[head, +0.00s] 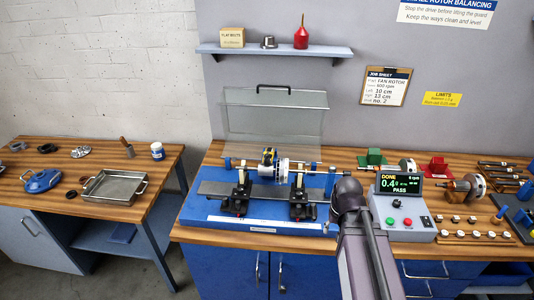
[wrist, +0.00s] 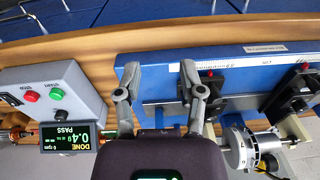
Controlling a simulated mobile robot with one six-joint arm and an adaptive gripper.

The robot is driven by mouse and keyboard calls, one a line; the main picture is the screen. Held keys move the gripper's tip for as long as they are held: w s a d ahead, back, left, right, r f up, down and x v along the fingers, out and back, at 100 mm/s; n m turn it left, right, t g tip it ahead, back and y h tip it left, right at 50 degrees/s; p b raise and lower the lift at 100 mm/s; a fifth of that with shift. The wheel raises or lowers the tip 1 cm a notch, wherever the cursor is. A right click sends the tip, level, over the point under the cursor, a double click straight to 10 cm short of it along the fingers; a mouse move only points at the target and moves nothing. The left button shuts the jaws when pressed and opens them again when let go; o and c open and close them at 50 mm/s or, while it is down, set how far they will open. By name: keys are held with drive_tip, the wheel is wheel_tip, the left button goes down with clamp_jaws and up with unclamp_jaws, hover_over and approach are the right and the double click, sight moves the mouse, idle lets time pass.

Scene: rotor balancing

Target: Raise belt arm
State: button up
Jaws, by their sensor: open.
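The balancing machine has a long blue base (head: 262,225) and two black pedestals. A rotor with a pale disc (head: 281,170) lies across it. The rotor (wrist: 236,150) also shows at the lower right of the wrist view. A yellow-and-black piece (head: 268,157) sits at the rotor; I cannot tell whether it is part of the belt arm, which I cannot pick out clearly. The clear guard (head: 275,112) stands tilted up behind. My gripper (wrist: 160,76) is open and empty, above the front edge of the base. Its fingertips are hidden in the head view.
The control box (head: 405,222) stands right of the machine; its display (head: 399,184) reads DONE, 0.4, PASS, 0 rpm. Further right are rotors, tools and small weights. A side table at left holds a metal tray (head: 114,187). A shelf (head: 275,50) hangs above.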

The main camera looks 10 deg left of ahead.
drive_tip(key=w+a+r+m+t+y+p, duration=0.1)
drive_tip(key=w+a+r+t+y+p, duration=0.15)
drive_tip(key=w+a+r+p, duration=0.6)
drive_tip(key=m+t+y+p, duration=0.2)
drive_tip(key=m+t+p, duration=0.1)
drive_tip(key=p, duration=0.3)
approach(268, 155)
wheel_tip(268, 155, up, 2)
drive_tip(key=s, duration=0.1)
drive_tip(key=shift+s+d+r, duration=0.1)
drive_tip(key=shift+d, duration=0.2)
drive_tip(key=shift+b, duration=0.3)
drive_tip(key=b+x, duration=1)
drive_tip(key=x, duration=0.3)
drive_tip(key=shift+f+b, duration=0.3)
drive_tip(key=shift+f, duration=0.2)
clamp_jaws()
